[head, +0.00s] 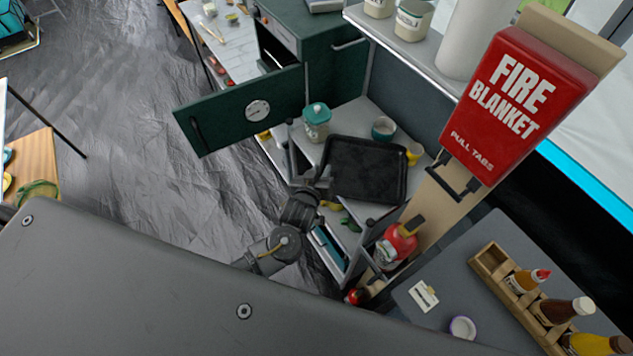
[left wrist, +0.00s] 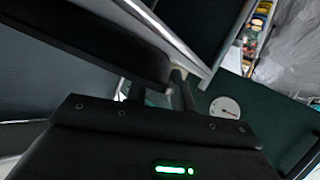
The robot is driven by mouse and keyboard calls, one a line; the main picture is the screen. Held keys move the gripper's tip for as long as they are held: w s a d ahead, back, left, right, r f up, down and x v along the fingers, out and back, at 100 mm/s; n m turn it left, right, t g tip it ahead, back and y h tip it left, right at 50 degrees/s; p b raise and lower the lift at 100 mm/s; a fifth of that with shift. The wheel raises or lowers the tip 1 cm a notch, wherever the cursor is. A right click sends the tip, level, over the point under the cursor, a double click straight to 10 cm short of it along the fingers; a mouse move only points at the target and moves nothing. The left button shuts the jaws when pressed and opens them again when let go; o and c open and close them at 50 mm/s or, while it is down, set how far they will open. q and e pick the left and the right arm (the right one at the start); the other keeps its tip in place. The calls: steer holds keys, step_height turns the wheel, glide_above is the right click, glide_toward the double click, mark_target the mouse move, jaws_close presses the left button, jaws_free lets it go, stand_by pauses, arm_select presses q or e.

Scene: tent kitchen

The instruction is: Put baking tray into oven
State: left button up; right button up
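The black rectangular baking tray (head: 366,167) is over the grey counter in the head view. Its dark rim (left wrist: 85,38) fills the upper left of the left wrist view. My left gripper (head: 321,181) is at the tray's left edge, with its fingers (left wrist: 158,90) closed about the rim; the exact contact is partly hidden. The dark green oven (head: 333,72) stands beyond the counter. Its door (head: 235,108), with a round white dial, is swung open towards the left; the dial also shows in the left wrist view (left wrist: 225,108). My right gripper is not in view.
A teal-lidded jar (head: 316,123) stands between the tray and the oven door. A small teal cup (head: 384,129) and a yellow item (head: 414,154) are beside the tray. A red extinguisher (head: 396,245) and a fire blanket box (head: 515,100) are to the right.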

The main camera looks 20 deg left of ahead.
arm_select(q)
steer(key=s+b, duration=0.1)
steer(key=s, duration=0.2)
steer(key=s+b, duration=0.1)
steer(key=shift+s+d+r+b, duration=0.3)
steer(key=shift+s+d+r, duration=0.05)
steer(key=shift+r, duration=0.05)
steer(key=shift+r+v, duration=0.15)
steer(key=shift+v, duration=1.25)
steer(key=shift+r+v, duration=0.15)
steer(key=shift+v, duration=1.25)
steer(key=shift+w, duration=0.1)
